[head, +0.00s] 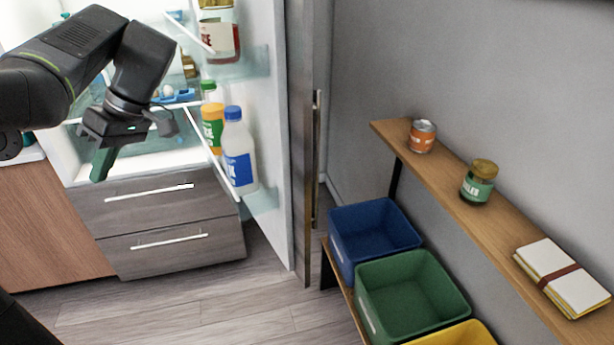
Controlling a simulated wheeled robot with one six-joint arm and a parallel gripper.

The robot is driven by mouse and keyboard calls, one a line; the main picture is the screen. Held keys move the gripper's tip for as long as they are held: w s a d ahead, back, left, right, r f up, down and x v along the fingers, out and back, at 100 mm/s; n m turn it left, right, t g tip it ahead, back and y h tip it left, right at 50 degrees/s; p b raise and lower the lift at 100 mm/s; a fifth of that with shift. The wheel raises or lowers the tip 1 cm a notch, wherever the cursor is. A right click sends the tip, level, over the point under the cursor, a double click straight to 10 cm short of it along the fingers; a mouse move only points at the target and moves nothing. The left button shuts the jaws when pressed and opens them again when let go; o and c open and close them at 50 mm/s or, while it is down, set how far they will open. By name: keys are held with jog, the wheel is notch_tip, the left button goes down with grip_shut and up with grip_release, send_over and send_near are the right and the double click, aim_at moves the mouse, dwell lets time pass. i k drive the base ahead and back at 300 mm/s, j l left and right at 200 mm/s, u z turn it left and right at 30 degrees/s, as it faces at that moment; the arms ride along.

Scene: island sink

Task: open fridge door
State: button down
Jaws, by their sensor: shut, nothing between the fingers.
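The fridge door (283,120) stands wide open, swung out to the right toward the grey wall. Its inner side faces left and carries shelves with bottles, among them a white bottle with a blue cap (238,150). A long vertical handle (316,150) runs along its outer side, near the wall. The open fridge interior (150,152) shows behind my arm, with shelves and a few items. My gripper (101,165) is shut and empty. It hangs in front of the fridge opening, left of the door and apart from the handle.
Grey drawers (165,215) sit below the fridge interior. At right, a wooden wall shelf (447,190) holds an orange can (421,137), a green jar (478,183) and bound books (563,276). Blue (372,235), green (410,298) and yellow bins stand below. The floor (215,305) ahead is clear.

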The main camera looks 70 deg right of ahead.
aim_at(271, 83)
jog(key=k+j+z, duration=0.1)
jog(key=z, duration=0.25)
jog(key=k+z, duration=0.15)
jog(key=z, duration=0.2)
jog(key=l+z, duration=0.6)
jog(key=i+l, duration=0.2)
